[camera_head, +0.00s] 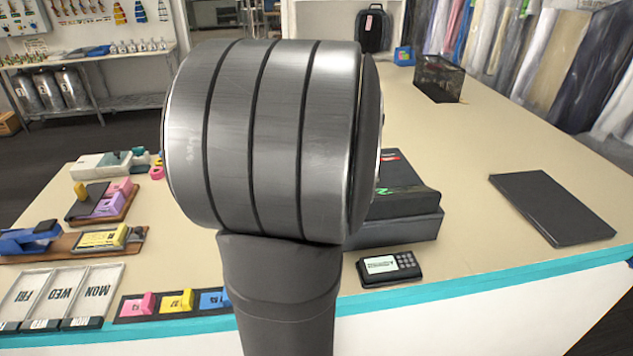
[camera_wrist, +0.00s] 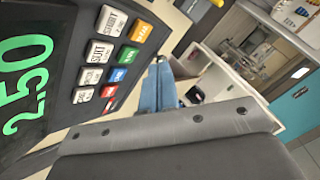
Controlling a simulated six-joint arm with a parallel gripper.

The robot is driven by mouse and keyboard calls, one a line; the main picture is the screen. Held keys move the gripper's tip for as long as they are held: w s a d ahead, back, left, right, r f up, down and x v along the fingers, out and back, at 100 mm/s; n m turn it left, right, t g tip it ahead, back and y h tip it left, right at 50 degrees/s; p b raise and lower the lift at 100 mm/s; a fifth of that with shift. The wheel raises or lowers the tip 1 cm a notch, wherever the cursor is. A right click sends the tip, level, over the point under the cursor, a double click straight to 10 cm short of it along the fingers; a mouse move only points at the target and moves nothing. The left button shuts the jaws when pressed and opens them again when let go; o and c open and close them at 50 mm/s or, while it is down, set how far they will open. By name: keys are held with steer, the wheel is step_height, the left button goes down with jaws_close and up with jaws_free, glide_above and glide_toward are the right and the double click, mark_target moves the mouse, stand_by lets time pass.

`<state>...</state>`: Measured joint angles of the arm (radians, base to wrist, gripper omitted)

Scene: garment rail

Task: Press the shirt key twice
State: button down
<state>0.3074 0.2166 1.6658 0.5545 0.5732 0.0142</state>
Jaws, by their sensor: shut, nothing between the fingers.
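The shirt key (camera_wrist: 111,21) is a white key marked SHIRT at the top of the key block in the wrist view. It sits on a dark register (camera_wrist: 60,25) with a green 2.50 readout. My gripper (camera_wrist: 159,64) shows as two bluish fingers close together, shut and empty. In the picture its tips lie right of and below the shirt key; I see no contact with a key. In the head view the register (camera_head: 400,190) is partly hidden behind my arm, and the gripper and shirt key are hidden.
White keys, including the suit key (camera_wrist: 99,50), and coloured keys (camera_wrist: 128,55) adjoin the shirt key. A small card terminal (camera_head: 390,267) stands before the register. A black folder (camera_head: 552,207) lies on the right. Trays and coloured blocks (camera_head: 176,302) fill the counter's left side.

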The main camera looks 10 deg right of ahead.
steer(key=shift+r, duration=0.9)
steer(key=shift+f, duration=4.4)
steer(key=shift+f, duration=0.15)
steer(key=shift+f, duration=0.3)
steer(key=shift+f, duration=0.4)
steer(key=shift+r, duration=0.85)
